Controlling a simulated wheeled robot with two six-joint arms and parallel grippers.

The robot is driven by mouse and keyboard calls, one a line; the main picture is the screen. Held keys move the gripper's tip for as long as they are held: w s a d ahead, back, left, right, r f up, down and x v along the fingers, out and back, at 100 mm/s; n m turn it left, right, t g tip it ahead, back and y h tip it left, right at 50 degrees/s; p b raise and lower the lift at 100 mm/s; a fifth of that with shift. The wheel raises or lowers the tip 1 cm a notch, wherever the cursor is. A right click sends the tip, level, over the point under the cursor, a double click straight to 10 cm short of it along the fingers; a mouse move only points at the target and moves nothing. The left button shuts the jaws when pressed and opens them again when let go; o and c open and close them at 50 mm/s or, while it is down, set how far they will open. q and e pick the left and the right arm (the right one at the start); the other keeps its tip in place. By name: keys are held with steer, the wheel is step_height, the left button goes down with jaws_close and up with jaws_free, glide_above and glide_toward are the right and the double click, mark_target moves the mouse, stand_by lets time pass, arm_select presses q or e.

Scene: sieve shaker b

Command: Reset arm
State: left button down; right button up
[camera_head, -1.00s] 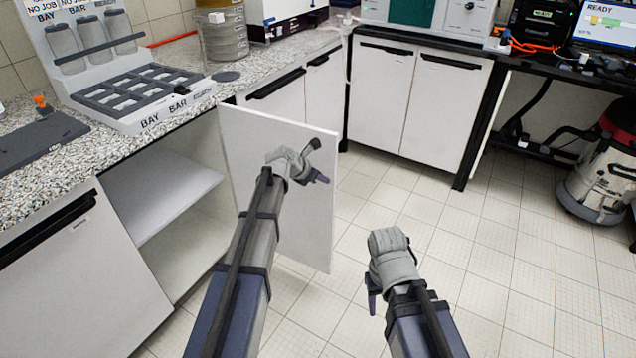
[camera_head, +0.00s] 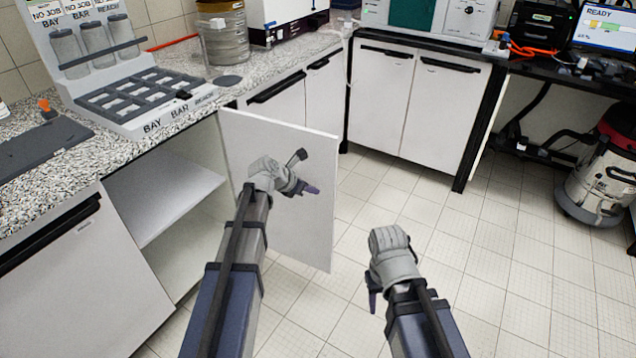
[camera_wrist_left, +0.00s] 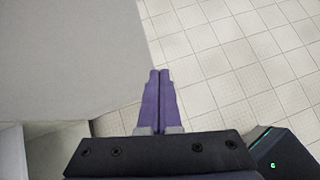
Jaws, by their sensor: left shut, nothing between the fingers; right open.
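My left gripper (camera_head: 307,174) is in front of the open white cabinet door (camera_head: 310,235) in the head view. In the left wrist view its purple fingers (camera_wrist_left: 160,75) are shut together with nothing between them, over the door's grey-looking panel and the tiled floor. I cannot tell from these views whether it touches the door. My right gripper (camera_head: 372,298) is low over the tiled floor at the bottom centre, pointing down, away from any object. It is open, though its fingers are mostly hidden by the wrist.
The open cabinet (camera_head: 165,195) shows an empty shelf. The speckled counter (camera_head: 225,95) carries a bay rack (camera_head: 150,120), with jars, and a stack of sieves (camera_head: 222,40). White cupboards (camera_head: 400,105) stand at the back. A vacuum cleaner (camera_head: 600,170) stands at right. The middle floor is clear.

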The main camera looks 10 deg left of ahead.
arm_select(q)
steer(key=s+a+r+p, duration=0.1)
steer(key=s+r+p, duration=0.2)
steer(key=s+r, duration=0.1)
steer(key=shift+r, duration=0.2)
arm_select(e)
step_height(320, 180, up, 4)
steer(key=shift+r, duration=0.2)
arm_select(q)
steer(key=shift+s, duration=0.15)
steer(key=s+d+f+m+g+y, duration=0.2)
steer(key=s+d+f+m+g, duration=0.3)
steer(key=s+d+m, duration=0.9)
steer(key=s+a+f+m+g+y, duration=0.1)
steer(key=s+m+g+y, duration=0.25)
steer(key=s+m, duration=1.15)
steer(key=w+r+m+p, duration=0.4)
steer(key=r+p, duration=0.9)
steer(key=p, duration=0.1)
steer(key=shift+r+t+y, duration=0.35)
steer(key=shift+t, duration=0.1)
arm_select(e)
step_height(320, 180, up, 14)
